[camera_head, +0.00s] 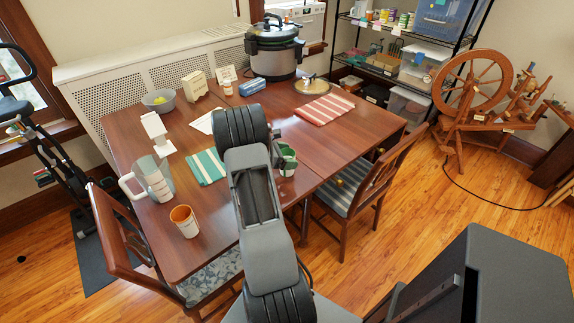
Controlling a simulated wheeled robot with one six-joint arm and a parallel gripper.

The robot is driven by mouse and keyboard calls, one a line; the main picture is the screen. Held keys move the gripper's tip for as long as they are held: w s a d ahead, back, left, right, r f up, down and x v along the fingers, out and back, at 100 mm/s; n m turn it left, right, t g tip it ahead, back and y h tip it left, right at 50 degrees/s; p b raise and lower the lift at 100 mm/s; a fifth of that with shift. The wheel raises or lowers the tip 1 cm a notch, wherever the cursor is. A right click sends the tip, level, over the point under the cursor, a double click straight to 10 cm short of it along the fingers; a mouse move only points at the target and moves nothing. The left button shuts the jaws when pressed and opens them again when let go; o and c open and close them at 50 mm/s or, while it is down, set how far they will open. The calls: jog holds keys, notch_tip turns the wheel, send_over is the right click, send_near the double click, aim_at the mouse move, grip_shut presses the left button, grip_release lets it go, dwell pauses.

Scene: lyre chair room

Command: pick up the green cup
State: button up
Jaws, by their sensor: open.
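A small green and white object (288,164), which looks like the green cup, is on the wooden table (345,143), just right of my arm. My arm hides its left side, so its full shape does not show. My arm rises through the middle of the picture and covers part of the table. My gripper and its fingertips cannot be made out.
An orange-and-white cup (184,222), a clear pitcher (153,180), a green striped cloth (206,167) and a red striped cloth (323,110) are on the table. A large pot (274,55) stands at the back. Chairs (375,180) border the table.

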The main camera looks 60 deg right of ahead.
jog(key=shift+c, duration=0.4)
jog(key=c, duration=1)
